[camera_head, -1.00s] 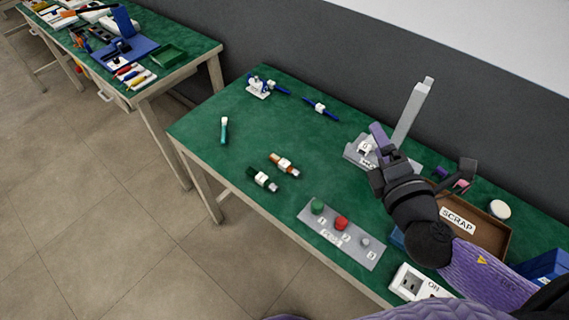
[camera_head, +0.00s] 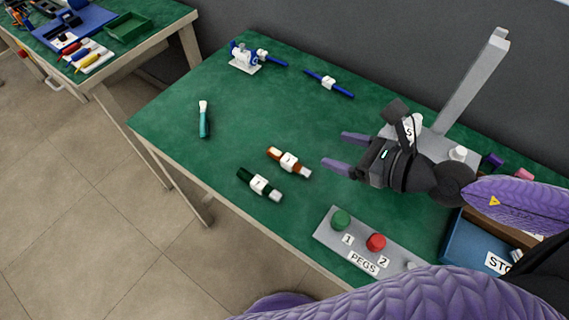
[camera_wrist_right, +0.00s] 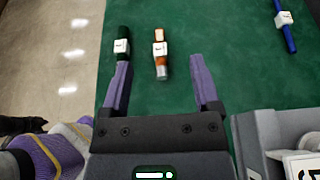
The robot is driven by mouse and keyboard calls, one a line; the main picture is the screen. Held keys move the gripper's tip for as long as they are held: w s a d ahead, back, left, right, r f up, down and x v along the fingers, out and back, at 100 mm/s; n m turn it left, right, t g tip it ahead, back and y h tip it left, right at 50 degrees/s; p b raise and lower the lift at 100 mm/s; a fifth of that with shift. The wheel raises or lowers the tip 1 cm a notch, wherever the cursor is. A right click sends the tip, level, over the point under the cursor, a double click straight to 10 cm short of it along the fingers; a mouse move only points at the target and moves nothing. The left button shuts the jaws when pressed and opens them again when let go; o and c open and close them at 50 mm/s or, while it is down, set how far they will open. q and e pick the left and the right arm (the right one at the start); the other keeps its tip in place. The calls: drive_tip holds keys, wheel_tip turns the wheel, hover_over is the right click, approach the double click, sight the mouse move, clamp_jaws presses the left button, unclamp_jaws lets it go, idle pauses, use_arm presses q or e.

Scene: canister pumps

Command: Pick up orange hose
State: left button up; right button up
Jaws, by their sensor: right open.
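The orange hose (camera_head: 276,154) lies on the green table. It is a short piece with orange ends, a white labelled block in its middle and a pale cap at one end. In the right wrist view the orange hose (camera_wrist_right: 160,68) lies ahead, between the lines of the two fingers. My right gripper (camera_head: 340,151) is open and empty, with purple fingers pointing left toward the hose, a short way to its right and apart from it. It also shows in the right wrist view (camera_wrist_right: 161,85). My left gripper is not in view.
A dark green hose (camera_head: 258,185) lies close beside the orange one. A grey peg board (camera_head: 350,240), a blue hose (camera_head: 328,83), a blue-and-white pump (camera_head: 244,58) and a teal tool (camera_head: 203,120) are on the table. A grey stand (camera_head: 470,85) rises behind my right arm.

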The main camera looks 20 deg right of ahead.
drive_tip(key=b, duration=0.5)
approach(295, 163)
drive_tip(key=shift+w+d, duration=0.15)
drive_tip(key=shift+w, duration=0.3)
drive_tip(key=shift+w+r+p, duration=0.1)
drive_tip(key=shift+w+p, duration=0.05)
drive_tip(key=shift+p, duration=0.15)
drive_tip(key=shift+w+a+p, duration=0.8)
drive_tip(key=shift+w+p, duration=0.05)
drive_tip(key=shift+p, duration=0.05)
drive_tip(key=x, duration=0.4)
drive_tip(key=s+f+b+x, duration=0.1)
drive_tip(key=x, duration=0.2)
drive_tip(key=shift+a+f, duration=0.1)
drive_tip(key=shift+a, duration=0.1)
drive_tip(key=shift+w+a, duration=0.15)
drive_tip(key=shift+w, duration=0.1)
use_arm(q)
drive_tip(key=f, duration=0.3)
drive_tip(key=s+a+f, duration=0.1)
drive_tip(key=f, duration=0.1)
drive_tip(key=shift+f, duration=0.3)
